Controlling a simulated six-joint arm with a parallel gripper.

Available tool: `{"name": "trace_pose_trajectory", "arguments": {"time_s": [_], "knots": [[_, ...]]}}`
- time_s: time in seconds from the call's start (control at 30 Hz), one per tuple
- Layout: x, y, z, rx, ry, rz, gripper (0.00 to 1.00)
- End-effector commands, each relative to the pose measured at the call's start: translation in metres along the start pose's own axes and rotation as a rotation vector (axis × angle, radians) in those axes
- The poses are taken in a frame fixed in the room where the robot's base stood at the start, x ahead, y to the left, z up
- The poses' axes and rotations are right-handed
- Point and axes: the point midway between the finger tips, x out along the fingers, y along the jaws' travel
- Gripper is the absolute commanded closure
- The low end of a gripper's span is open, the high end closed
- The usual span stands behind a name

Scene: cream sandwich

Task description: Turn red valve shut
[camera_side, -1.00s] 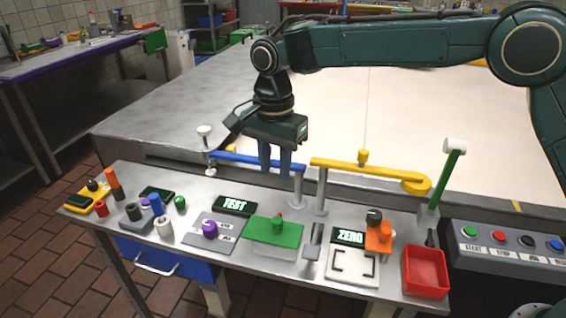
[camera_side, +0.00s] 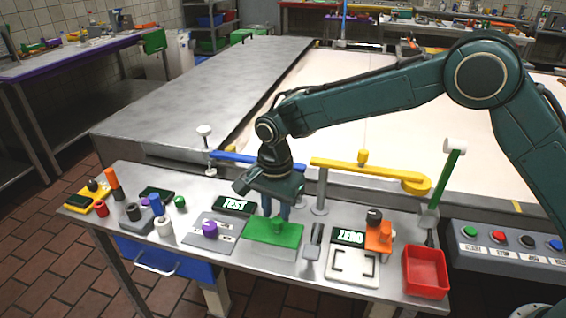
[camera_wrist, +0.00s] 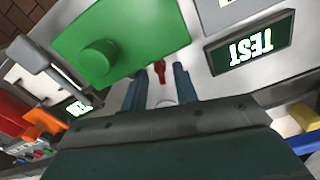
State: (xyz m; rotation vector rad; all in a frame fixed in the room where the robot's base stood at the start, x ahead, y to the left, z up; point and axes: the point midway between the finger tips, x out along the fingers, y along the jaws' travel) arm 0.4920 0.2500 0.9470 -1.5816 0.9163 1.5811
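A small red valve handle (camera_wrist: 159,70) shows in the wrist view, beside the edge of the green board (camera_wrist: 140,35). It lies in the gap between my two blue fingertips. In the side view my gripper (camera_side: 276,212) points down just behind the green board (camera_side: 262,231), and the red handle is hidden there. My gripper (camera_wrist: 160,80) is open, and a clear gap shows around the red handle. Whether either finger touches it, I cannot tell.
A green knob (camera_side: 277,245) stands on the green board. The TEST display (camera_side: 235,205) is to the left and the ZERO display (camera_side: 350,237) to the right. A blue bar (camera_side: 228,158) and a yellow bar (camera_side: 340,165) run behind. A red bin (camera_side: 426,272) stands at the right.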

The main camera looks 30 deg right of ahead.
Motion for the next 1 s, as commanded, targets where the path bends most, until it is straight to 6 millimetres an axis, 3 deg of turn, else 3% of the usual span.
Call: {"name": "trace_pose_trajectory", "arguments": {"time_s": [0.33, 0.5, 0.77, 1.0], "knots": [[0.0033, 0.0002, 0.0, 0.0, 0.0, 0.001, 0.71], [0.0031, 0.0002, 0.0, 0.0, 0.0, 0.001, 1.0], [0.0031, 0.0002, 0.0, 0.01, 0.0, 0.001, 1.0], [0.0032, 0.0002, 0.0, 0.121, 0.0, 0.001, 1.0]]}}
